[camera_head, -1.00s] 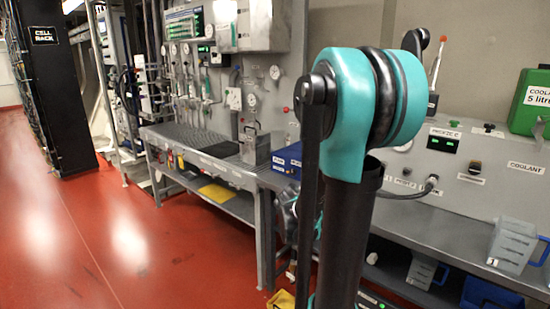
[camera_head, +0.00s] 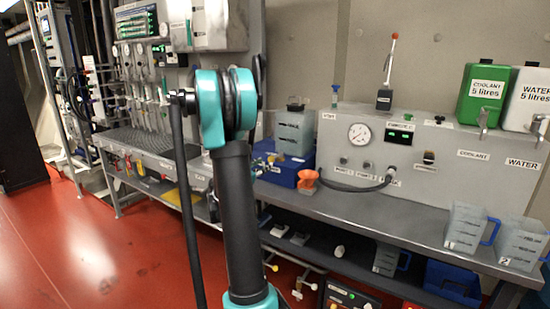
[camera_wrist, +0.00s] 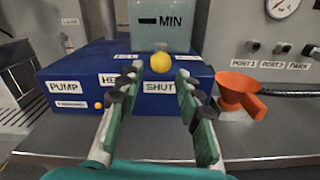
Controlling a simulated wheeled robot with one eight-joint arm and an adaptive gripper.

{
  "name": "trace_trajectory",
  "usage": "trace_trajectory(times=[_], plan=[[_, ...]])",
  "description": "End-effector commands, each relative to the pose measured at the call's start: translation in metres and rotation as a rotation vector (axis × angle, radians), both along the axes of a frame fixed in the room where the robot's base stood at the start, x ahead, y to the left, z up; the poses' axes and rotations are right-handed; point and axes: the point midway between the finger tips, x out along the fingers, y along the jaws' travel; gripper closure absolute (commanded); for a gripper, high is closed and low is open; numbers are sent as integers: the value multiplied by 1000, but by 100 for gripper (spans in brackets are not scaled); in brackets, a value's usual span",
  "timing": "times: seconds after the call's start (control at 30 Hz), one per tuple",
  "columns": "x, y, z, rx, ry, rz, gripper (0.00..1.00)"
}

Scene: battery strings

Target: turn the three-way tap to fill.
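A yellow ball knob (camera_wrist: 160,63) shows in the wrist view at the front of the blue box (camera_wrist: 70,72), just below the clear tank (camera_wrist: 158,30) marked MIN. It looks like the end of the tap's handle; the tap body is not clearly visible. Labels on the box read PUMP, a partly covered HE…, and SHUT; I see no FILL label. My gripper (camera_wrist: 160,80) is open and empty, its fingers apart on either side below the knob. I cannot tell whether they touch it. In the head view the gripper is mostly hidden behind my arm; the blue box (camera_head: 300,178) shows right of the arm.
An orange funnel (camera_wrist: 238,92) with a black hose is close right of my gripper. Clear jugs (camera_head: 465,228) stand at the right. A coolant can (camera_head: 485,95) sits on the panel.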

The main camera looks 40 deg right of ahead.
Motion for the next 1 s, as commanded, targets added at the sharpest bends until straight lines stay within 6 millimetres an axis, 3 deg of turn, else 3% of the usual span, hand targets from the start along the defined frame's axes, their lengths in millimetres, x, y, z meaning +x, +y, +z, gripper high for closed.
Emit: trace_trajectory(times=[0.3,0.5,0.7,1.0], plan=[[24,-59,0,1,-1,-2,65],[36,-86,0,1,-1,0,65],[41,-98,0,2,-1,0,65],[42,-100,0,1,-2,1,65]])
